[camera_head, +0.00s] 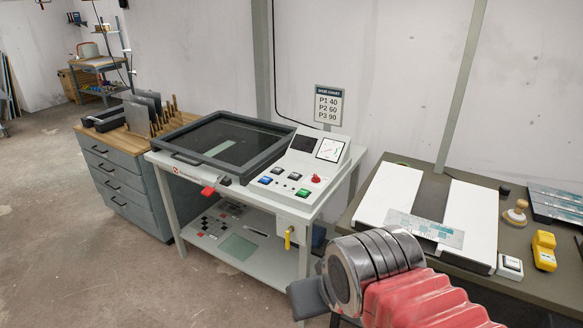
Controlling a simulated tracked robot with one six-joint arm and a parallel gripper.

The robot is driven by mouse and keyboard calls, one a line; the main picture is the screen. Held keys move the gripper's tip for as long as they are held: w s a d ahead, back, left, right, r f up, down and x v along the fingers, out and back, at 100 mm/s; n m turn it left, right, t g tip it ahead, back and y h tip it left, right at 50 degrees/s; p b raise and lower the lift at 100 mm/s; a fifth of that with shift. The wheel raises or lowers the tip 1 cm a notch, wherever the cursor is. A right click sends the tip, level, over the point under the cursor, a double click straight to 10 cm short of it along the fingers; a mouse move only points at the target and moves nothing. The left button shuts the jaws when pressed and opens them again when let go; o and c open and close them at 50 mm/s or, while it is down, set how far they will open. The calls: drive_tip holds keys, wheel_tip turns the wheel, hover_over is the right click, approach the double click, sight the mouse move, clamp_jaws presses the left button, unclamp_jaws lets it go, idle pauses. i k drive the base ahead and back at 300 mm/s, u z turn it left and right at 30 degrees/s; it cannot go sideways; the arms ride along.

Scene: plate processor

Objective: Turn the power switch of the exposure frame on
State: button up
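The exposure frame is a white metal stand (178,168) with a dark-framed glass lid (225,140), lying closed, at centre. Its sloped control panel (292,170) carries blue, dark and green buttons, a red knob (316,178), a dark display and a white dial gauge (330,149). A red handle (208,191) sticks out at the front edge, and a yellow handle (288,238) hangs below the right front corner. No label tells me which is the power switch. My gripper (308,298) is at the bottom, in front and low right of the stand, touching none of these controls; its opening is hidden.
A green-topped table (470,268) at right holds white boards, a yellow device (544,250) and a stamp (515,212). A grey drawer cabinet (125,190) stands left of the stand. A dose chart sign (328,107) is behind the panel. Floor at front left is clear.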

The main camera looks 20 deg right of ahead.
sight(315, 180)
drive_tip(key=u, duration=0.2)
drive_tip(key=i, duration=0.8)
drive_tip(key=z, duration=0.55)
drive_tip(key=i, duration=0.7)
drive_tip(key=z, duration=0.5)
